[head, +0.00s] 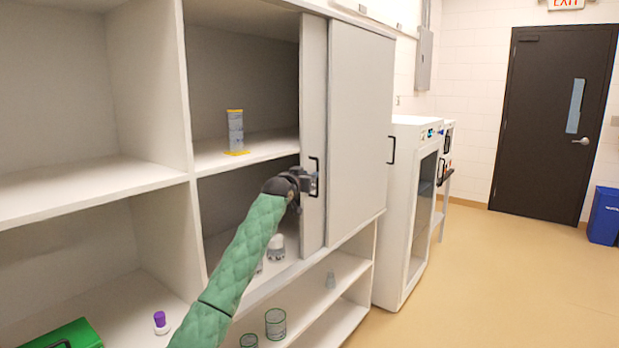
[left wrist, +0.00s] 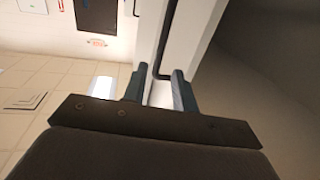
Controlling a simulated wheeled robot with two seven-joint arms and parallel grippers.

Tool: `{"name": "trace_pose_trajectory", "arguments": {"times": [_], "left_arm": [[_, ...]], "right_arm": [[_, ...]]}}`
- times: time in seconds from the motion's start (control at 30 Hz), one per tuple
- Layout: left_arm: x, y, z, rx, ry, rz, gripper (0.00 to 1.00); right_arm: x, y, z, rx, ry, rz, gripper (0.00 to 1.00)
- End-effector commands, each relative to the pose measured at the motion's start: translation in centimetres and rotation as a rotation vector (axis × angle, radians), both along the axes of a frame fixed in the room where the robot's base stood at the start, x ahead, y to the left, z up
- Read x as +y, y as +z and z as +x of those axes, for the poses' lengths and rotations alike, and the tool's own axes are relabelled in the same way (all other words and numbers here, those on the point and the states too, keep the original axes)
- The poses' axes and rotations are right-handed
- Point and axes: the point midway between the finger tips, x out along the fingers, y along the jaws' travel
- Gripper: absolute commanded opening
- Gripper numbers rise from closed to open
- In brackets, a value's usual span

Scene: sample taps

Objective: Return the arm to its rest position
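My left arm, in a green quilted sleeve, reaches in from the lower left of the head view. Its gripper (head: 309,182) is at the black handle (head: 316,164) on the edge of a grey sliding door (head: 313,110). In the left wrist view the gripper (left wrist: 158,86) has its two fingers spread apart. The dark handle (left wrist: 167,40) runs down to the gap between them, close to the right finger; I cannot tell whether they touch. My right gripper is not in view.
The shelf cabinet (head: 90,186) surrounds the arm. A grey cylinder with yellow ends (head: 236,132) stands on the shelf behind it. Glass jars (head: 275,323), a purple-capped bottle (head: 160,322) and a green box (head: 65,335) sit lower. The floor (head: 500,280) at right is clear.

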Motion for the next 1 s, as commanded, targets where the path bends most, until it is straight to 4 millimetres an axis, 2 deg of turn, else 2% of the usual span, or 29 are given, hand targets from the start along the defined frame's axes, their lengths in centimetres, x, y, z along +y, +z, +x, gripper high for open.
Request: {"name": "trace_pose_trajectory", "arguments": {"times": [0.27, 0.5, 0.57, 0.77, 1.0], "left_arm": [[0.0, -0.2, 0.0, 0.009, 0.0, 0.005, 0.28], [0.3, -2.5, -0.1, 0.118, 0.011, 0.074, 0.28], [0.2, -2.5, -0.6, 0.143, 0.014, 0.101, 0.28], [0.0, -0.4, -3.5, 0.185, 0.027, 0.184, 0.28], [0.5, 4.5, -8.6, 0.186, 0.057, 0.259, 0.28]], "right_arm": [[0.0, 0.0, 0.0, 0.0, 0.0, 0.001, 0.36], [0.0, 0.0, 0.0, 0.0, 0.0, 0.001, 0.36], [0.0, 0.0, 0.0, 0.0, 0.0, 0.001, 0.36], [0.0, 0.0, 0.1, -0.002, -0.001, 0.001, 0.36], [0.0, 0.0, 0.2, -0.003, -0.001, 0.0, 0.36]]}}
